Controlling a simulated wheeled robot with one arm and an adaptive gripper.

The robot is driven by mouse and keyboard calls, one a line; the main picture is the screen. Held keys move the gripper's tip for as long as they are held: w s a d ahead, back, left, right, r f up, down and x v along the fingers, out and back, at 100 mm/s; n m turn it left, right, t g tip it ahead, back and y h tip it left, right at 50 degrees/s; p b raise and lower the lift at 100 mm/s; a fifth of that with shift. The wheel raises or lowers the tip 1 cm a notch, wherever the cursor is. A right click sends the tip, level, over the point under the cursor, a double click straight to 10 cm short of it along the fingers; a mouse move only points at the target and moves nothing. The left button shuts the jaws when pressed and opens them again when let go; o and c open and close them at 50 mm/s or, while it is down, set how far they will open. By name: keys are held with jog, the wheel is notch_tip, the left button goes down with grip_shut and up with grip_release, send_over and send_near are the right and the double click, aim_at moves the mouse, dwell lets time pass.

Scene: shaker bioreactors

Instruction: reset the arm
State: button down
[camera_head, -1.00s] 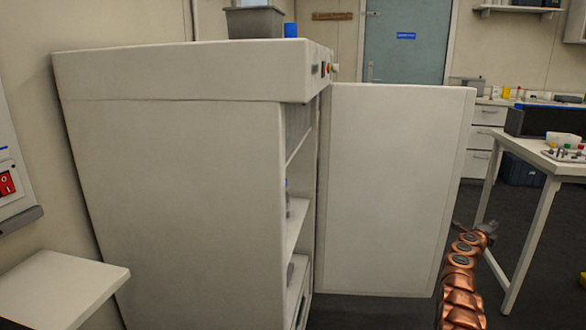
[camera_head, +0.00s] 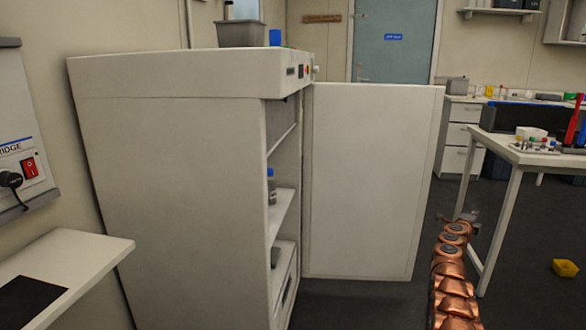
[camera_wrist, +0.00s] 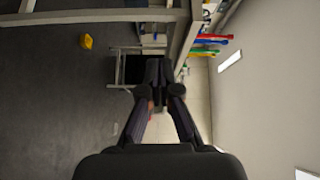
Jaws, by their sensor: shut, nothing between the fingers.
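My copper-coloured arm (camera_head: 454,275) reaches up from the bottom right in the head view, to the right of the open cabinet door. My gripper (camera_wrist: 154,75) shows in the middle of the wrist view, its fingers together and nothing between them. In the head view the gripper end (camera_head: 468,217) is small, beyond the arm's last rings and close to the table leg. It touches nothing that I can make out.
The white cabinet (camera_head: 175,190) stands with its door (camera_head: 370,180) open; a blue-capped bottle (camera_head: 271,187) is on a shelf inside. A white table (camera_head: 520,156) stands at right. A yellow bin (camera_head: 566,268) lies on the floor, also in the wrist view (camera_wrist: 87,41).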

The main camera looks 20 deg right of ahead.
jog(key=w+a+r+n+t+y+p, duration=0.2)
jog(key=w+a+r+n+y, duration=0.15)
jog(key=w+a+r, duration=0.35)
jog(key=w+a+r+n+t+y+p, duration=0.2)
jog(key=w+a+r+n+p, duration=0.15)
jog(key=a+r, duration=0.45)
jog(key=w+a+r+n+t+y+p, duration=0.25)
jog(key=w+a+r+n, duration=0.2)
jog(key=w+a, duration=0.4)
jog(key=s+a+r+n+g+y+p, duration=0.1)
jog(key=s+a+r+n+y+p, duration=0.15)
jog(key=a, duration=0.75)
jog(key=s+a+r+n+y+p, duration=0.1)
jog(key=s+a+r+n+y, duration=0.15)
jog(key=a, duration=0.75)
jog(key=s+a+r+n+g+y+p, duration=0.1)
jog(key=s+a+r+n+y+p, duration=0.2)
jog(key=a, duration=0.7)
jog(key=s+a+r+n+g+y+p, duration=0.3)
jog(key=s+a+n+g+p, duration=0.35)
jog(key=s+a, duration=1.5)
jog(key=s+a+n+g+h+p, duration=0.1)
jog(key=s+n+g+p, duration=0.3)
jog(key=s, duration=3.4)
jog(key=g+h+p, duration=0.1)
jog(key=g+p, duration=0.1)
jog(key=g, duration=0.1)
jog(key=shift+a+f+n+h, duration=0.15)
jog(key=shift+f+n+h, duration=0.15)
jog(key=shift+f, duration=0.1)
